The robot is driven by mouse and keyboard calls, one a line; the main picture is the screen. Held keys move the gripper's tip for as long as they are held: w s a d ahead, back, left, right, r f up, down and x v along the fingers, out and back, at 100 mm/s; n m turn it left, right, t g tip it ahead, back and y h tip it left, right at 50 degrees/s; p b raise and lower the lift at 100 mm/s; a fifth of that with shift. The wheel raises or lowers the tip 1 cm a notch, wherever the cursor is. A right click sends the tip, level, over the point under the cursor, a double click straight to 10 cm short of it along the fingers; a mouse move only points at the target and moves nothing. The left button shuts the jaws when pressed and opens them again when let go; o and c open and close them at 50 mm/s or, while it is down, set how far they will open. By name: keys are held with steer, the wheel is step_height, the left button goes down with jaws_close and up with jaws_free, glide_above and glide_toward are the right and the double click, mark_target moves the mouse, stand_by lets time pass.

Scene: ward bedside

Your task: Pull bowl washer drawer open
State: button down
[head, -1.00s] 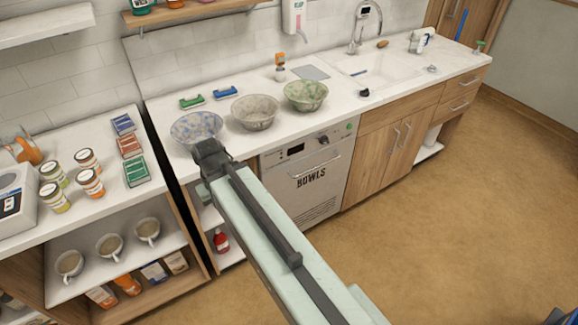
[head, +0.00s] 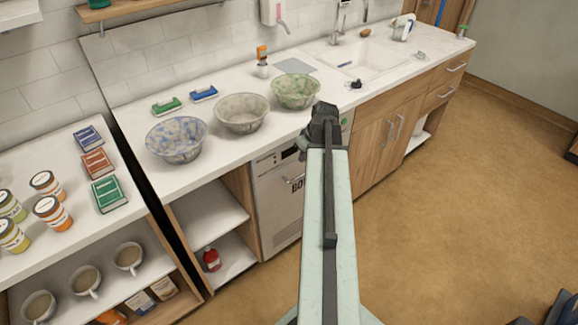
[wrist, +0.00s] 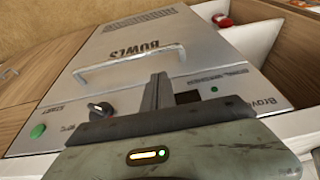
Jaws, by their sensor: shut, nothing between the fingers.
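The bowl washer (head: 270,205) is a silver front under the counter, partly hidden by my arm in the head view. Its drawer looks closed. In the wrist view its front (wrist: 120,42) appears upside down, with the word BOWLS and a bar handle (wrist: 125,65). The handle's left end also shows in the head view (head: 292,181). My gripper (head: 324,110) is in front of the washer's upper right part. In the wrist view its fingers (wrist: 157,88) are shut and empty, their tips close to the handle bar. I cannot tell whether they touch it.
A blue-speckled bowl (head: 176,141), a grey bowl (head: 241,113) and a green bowl (head: 295,91) stand on the counter. A dark dial (wrist: 100,110) and a green button (wrist: 38,131) are on the washer panel. The floor (head: 450,210) to the right is clear.

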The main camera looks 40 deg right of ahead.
mark_target(303, 167)
steer(key=w+d+f+b, duration=0.1)
steer(key=f+b, duration=0.2)
steer(key=w+f+b, duration=0.1)
steer(key=f+b, duration=0.2)
steer(key=w+d+f+b, duration=0.1)
steer(key=f+b, duration=0.2)
steer(key=shift+d+f+b, duration=0.3)
steer(key=shift+d+f, duration=0.05)
steer(key=shift+r, duration=0.1)
